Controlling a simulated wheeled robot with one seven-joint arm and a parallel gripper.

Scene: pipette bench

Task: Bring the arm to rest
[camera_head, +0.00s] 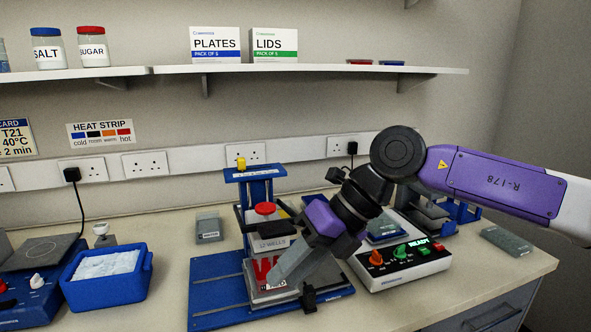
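My arm (490,180), purple with a black joint, reaches in from the right above the bench. Its wrist tilts down to the left. My gripper (274,283), with grey fingers, points down and left over the front of the blue pipetting stand (215,293). Its tips are at or just in front of a grey plate with red markings on the stand; I cannot tell whether they touch. The fingers are seen side-on, so their gap and anything between them are hidden.
A device with a green READY display (405,262) stands right of the stand. A blue tub of ice (108,285) and a hotplate (35,255) stand left. A shelf (300,70) with boxes and jars runs above. Bare bench (490,275) lies at the front right.

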